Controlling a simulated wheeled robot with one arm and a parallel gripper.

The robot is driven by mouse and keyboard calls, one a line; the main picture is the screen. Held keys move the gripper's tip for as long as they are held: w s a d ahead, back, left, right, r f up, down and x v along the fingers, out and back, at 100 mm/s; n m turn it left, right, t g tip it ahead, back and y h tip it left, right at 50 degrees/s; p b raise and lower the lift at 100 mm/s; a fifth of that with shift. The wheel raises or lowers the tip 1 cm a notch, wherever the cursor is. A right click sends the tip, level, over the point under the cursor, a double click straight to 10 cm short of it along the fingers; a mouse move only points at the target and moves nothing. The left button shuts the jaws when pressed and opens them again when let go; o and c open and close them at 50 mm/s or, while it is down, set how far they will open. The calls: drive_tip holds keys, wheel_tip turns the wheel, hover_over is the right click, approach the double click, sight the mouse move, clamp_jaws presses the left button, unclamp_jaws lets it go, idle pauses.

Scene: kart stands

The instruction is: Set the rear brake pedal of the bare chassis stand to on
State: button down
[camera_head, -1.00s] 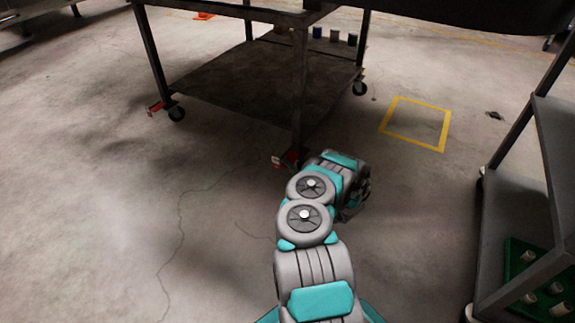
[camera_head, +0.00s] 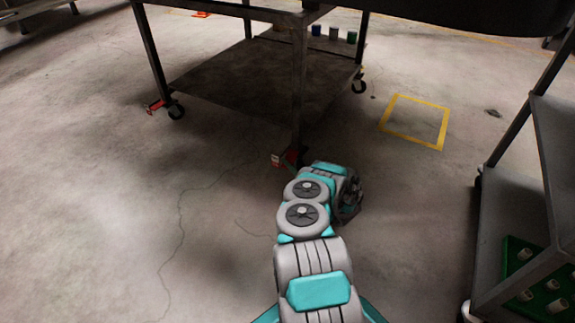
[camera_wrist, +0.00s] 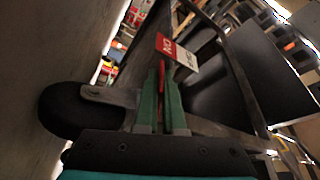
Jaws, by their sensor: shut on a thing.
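The bare chassis stand (camera_head: 297,90) is a dark metal frame on casters with a low shelf. In the head view a red brake part (camera_head: 292,155) is at its near leg, partly hidden by my arm. In the wrist view my gripper (camera_wrist: 160,84) has two green fingers shut on a thin red pedal (camera_wrist: 161,75). A red and white label plate (camera_wrist: 177,52) stands just beyond the fingertips; its red half seems to read ON. A black caster wheel (camera_wrist: 78,110) is beside the fingers on the left. In the head view my arm hides the fingers.
A second red brake part (camera_head: 155,106) is at the stand's left caster. A grey shelf cart (camera_head: 510,205) with a green tray (camera_head: 522,270) stands close on the right. A yellow floor square (camera_head: 416,121) is empty. The floor to the left is clear.

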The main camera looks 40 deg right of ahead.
drive_tip(key=c, duration=1)
unclamp_jaws()
drive_tip(key=shift+s, duration=0.1)
drive_tip(key=s, duration=0.2)
drive_tip(key=s+f+p, duration=0.1)
drive_tip(key=s, duration=0.2)
drive_tip(key=s+p, duration=0.1)
drive_tip(key=s, duration=0.1)
drive_tip(key=shift+s+d+f, duration=0.2)
drive_tip(key=shift+s+f, duration=0.05)
drive_tip(key=shift+f, duration=0.05)
drive_tip(key=shift+r, duration=0.15)
